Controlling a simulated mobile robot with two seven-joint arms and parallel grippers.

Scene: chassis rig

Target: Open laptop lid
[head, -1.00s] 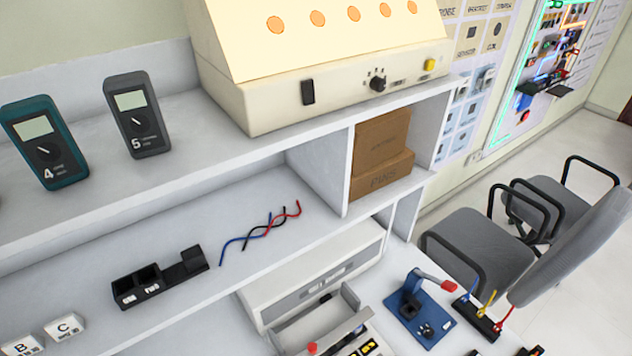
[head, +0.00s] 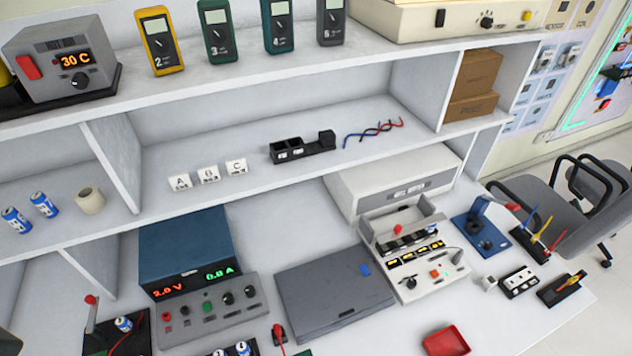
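The laptop (head: 325,295) is a flat dark grey slab in the head view, lying on the white bench at the lower middle. Its lid looks shut. A small blue piece (head: 365,269) sits at its right side near the back. Neither of my grippers shows in the head view.
A power supply (head: 185,246) with red and green digits stands left of the laptop. A test unit (head: 415,262) stands close on its right. A red tray (head: 446,341) lies at the front right. Shelves (head: 290,165) hold meters, lettered blocks and wires above. Bare bench lies before the laptop.

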